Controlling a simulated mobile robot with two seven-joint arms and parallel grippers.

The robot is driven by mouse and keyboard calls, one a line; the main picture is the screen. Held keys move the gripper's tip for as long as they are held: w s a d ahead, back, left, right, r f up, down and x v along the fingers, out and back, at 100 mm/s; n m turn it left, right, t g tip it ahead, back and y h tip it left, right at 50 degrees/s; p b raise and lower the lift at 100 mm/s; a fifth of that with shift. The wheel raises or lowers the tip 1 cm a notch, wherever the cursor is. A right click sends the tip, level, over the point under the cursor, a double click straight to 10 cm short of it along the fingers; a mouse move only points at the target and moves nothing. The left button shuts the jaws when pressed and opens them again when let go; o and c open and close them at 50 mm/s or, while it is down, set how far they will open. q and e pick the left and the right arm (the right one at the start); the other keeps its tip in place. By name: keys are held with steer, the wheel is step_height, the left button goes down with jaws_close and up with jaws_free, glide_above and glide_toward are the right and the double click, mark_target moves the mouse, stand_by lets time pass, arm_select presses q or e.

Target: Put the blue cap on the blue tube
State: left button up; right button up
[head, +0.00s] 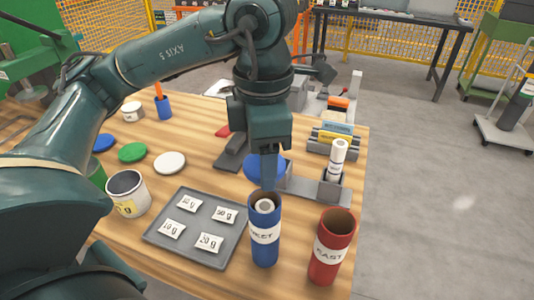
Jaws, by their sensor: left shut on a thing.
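My left gripper (266,182) points down over the table and is shut on a blue disc, which looks like the blue cap (252,168). The cap is seen partly behind the finger, its broad face toward the camera. The blue tube (265,247) stands upright just below and nearer the camera, with a white label and an open top. A white roll shows inside its mouth. The fingertip overlaps the tube's far rim in the picture; I cannot tell whether they touch. My right gripper is not in view.
A red tube (326,255) stands open to the right. A grey tray (193,256) with several sachets lies left of the blue tube. Green (132,152), white (170,163) and blue (103,142) discs lie farther left. A white roll (337,155) stands in a grey fixture behind.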

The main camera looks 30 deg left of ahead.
arm_select(q)
step_height(320, 180, down, 5)
steer(key=b, duration=0.3)
steer(key=shift+f, duration=0.15)
steer(key=shift+f+b, duration=0.35)
steer(key=shift+b, duration=0.35)
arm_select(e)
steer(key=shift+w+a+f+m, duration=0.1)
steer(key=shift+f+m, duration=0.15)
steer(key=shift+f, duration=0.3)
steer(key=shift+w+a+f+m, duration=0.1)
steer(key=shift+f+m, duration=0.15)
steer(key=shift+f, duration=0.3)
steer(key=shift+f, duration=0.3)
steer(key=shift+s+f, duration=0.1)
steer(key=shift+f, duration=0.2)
arm_select(q)
steer(key=shift+f+b, duration=0.15)
steer(key=shift+b, duration=0.35)
steer(key=shift+f+b, duration=0.45)
steer(key=shift+b, duration=0.35)
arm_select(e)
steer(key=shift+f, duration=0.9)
